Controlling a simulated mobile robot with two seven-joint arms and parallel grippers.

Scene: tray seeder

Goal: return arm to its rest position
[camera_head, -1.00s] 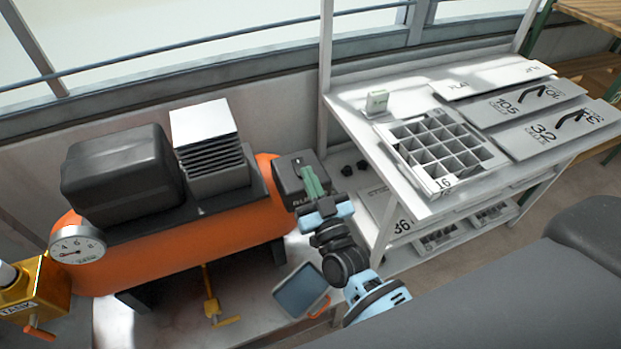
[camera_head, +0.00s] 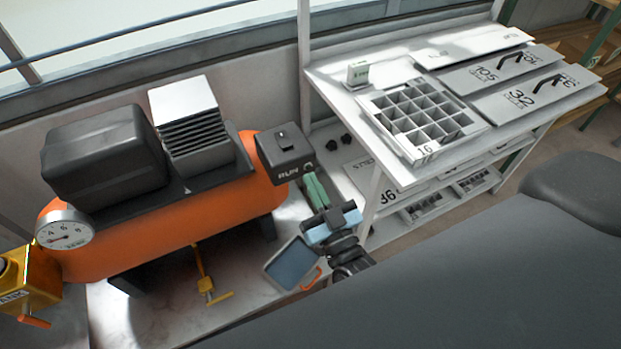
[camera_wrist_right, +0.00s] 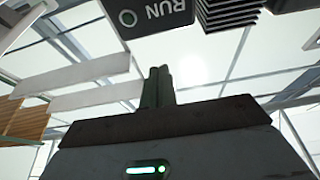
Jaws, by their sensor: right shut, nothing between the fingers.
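My right gripper (camera_head: 317,190) is shut and empty, its green fingers together. In the head view it appears just below and right of the dark RUN switch box (camera_head: 285,155) at the right end of the orange compressor tank (camera_head: 170,232). A gap shows between the fingertips and the box. In the right wrist view, my closed fingers (camera_wrist_right: 158,80) point up toward the RUN box (camera_wrist_right: 150,15) at the top. My left gripper is in neither view.
A blue-grey pan with an orange handle (camera_head: 290,264) lies below my gripper. A yellow valve (camera_head: 207,285) and yellow TANK box (camera_head: 40,280) are at the left.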

